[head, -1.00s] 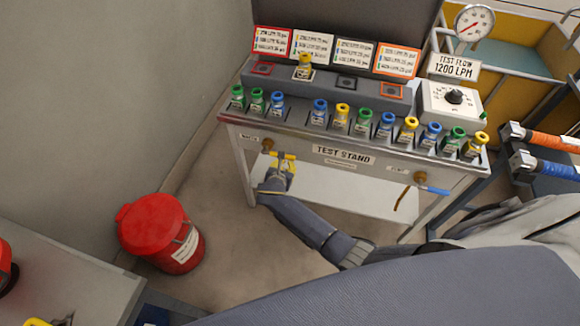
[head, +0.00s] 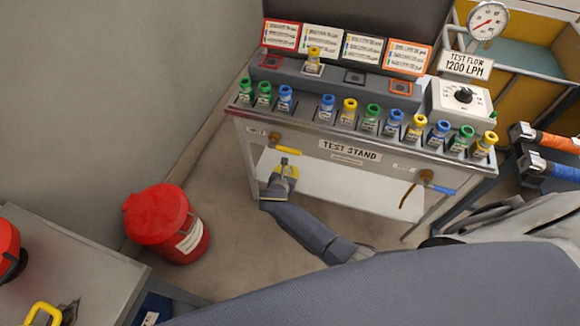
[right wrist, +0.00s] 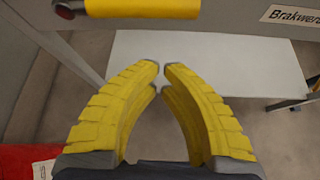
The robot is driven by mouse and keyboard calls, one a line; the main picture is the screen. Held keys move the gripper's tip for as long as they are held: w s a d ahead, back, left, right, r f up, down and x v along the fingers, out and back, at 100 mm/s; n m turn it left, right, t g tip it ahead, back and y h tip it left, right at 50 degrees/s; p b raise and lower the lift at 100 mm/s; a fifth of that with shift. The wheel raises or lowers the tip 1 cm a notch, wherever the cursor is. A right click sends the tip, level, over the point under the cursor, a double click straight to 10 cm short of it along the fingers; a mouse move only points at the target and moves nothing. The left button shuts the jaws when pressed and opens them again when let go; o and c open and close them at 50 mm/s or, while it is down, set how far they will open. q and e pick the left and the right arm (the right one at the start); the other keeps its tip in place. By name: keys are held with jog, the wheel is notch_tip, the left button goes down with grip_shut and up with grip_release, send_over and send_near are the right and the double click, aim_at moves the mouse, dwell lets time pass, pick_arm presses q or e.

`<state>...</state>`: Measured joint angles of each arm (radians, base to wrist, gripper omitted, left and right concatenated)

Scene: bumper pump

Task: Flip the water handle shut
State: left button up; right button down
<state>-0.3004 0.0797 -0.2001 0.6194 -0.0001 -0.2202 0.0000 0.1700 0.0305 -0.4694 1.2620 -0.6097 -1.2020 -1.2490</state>
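The test stand (head: 372,172) has two valve handles on its front. A yellow lever (head: 288,151) on the left brass valve (head: 274,139) points right, nearly level. A blue lever (head: 441,189) on the right brass valve (head: 426,177) also points right. The small labels beside them are too small to read here, so I cannot tell which is the water one. My right gripper (head: 285,164) is just below the yellow lever, apart from it. In the right wrist view its yellow fingers (right wrist: 161,68) have their tips almost together with nothing between them. The yellow lever (right wrist: 130,9) crosses the top there. My left gripper is not in view.
Several coloured bottles (head: 349,110) stand along the test stand top. A red bin (head: 167,222) is on the floor at left. A grey bench (head: 65,265) is at lower left. Hose nozzles (head: 545,138) lie on a rack at right.

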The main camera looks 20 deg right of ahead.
jog(key=s+a+m+y, duration=0.2)
jog(key=s+a+m, duration=0.2)
jog(key=a, duration=0.3)
jog(key=s+f+m+g+y, duration=0.2)
jog(key=s+f+m, duration=0.4)
jog(key=f, duration=0.5)
jog(key=s+f+m+g+y, duration=0.1)
jog(key=s+f+m+y, duration=0.3)
jog(key=s+f, duration=0.5)
jog(key=s+d+f+m+g, duration=0.1)
jog(key=s+d+f+m, duration=0.2)
jog(key=s, duration=0.9)
jog(key=s+d+f+m+g+h, duration=0.1)
jog(key=s+d+f, duration=0.4)
jog(key=s, duration=0.8)
jog(key=s+d+f+m+g, duration=0.3)
jog(key=s+f+m, duration=0.3)
jog(key=s, duration=0.6)
jog(key=shift+s+d+f, duration=0.4)
jog(key=shift+d+f, duration=0.1)
jog(key=shift+f, duration=0.35)
